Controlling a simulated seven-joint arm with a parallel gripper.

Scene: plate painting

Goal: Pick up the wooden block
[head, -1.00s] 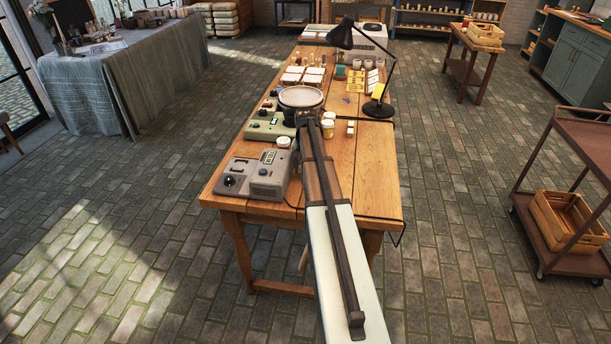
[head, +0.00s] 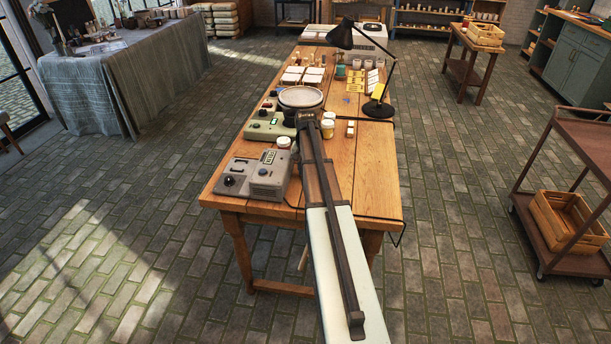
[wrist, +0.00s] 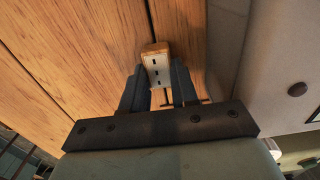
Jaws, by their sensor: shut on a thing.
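The wooden block (wrist: 157,68) shows in the wrist view, between my gripper's two dark fingers. It has a pale face with small dark marks and an orange-brown wooden edge. My gripper (wrist: 160,84) is shut on it, with one finger on each side. The wooden tabletop (wrist: 80,50) lies behind the block; I cannot tell whether the block touches it. In the head view my arm reaches over the table (head: 360,185), and it hides the block and the fingertips.
A grey device (head: 258,178) stands at the table's near left, with a greenish device (head: 268,126) behind it. A round plate (head: 301,96) is beyond my arm. Jars (head: 327,128) and a black lamp (head: 379,108) stand to the right. The table's near right is mostly clear.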

